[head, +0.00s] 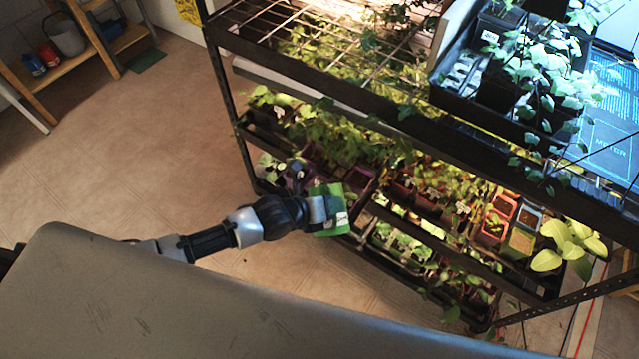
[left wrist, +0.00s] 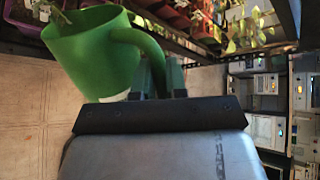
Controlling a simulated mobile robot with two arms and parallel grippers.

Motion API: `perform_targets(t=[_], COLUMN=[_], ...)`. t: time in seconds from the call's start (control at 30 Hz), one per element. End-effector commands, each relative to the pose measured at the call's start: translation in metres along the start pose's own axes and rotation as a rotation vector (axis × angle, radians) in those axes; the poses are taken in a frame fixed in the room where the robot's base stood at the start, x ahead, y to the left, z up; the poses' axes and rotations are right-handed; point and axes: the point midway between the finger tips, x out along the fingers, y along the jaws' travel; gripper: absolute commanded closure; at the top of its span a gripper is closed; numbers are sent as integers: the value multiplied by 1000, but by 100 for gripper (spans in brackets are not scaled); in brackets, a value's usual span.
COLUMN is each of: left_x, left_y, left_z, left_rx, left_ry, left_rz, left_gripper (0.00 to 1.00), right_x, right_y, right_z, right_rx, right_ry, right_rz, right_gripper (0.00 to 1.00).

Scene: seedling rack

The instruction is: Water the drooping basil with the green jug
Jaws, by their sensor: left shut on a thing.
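My left gripper (head: 318,209) is shut on the green jug (head: 334,222) at the front edge of the rack's lower shelf. In the left wrist view the green jug (left wrist: 88,52) is held by its handle (left wrist: 146,46), between the fingers (left wrist: 157,78). The jug's inside and any water are hidden. Just beyond the jug, a purple pot (left wrist: 27,33) with a leafy plant shows; the head view has purple pots (head: 294,177) there too. I cannot tell for certain which plant is the drooping basil. My right gripper is not in view.
The black metal rack (head: 222,75) has wire shelves crowded with potted seedlings. A black tray of plants (head: 462,97) stands on the upper shelf at right. A wooden stand (head: 95,45) with a grey can (head: 66,38) is at the far left. The tiled floor (head: 150,140) left of the rack is clear.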

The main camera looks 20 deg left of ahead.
Motion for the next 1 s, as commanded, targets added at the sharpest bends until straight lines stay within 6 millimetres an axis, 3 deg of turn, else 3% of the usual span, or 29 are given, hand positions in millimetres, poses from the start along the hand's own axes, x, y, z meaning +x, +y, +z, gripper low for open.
perform_targets(t=[1.0], left_x=[-3], left_y=[-4], left_z=[28], left_rx=[-131], left_ry=[87], left_rz=[0], left_gripper=[100], right_x=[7], right_y=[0], right_z=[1], right_rx=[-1], right_ry=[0], right_rz=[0], right_gripper=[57])
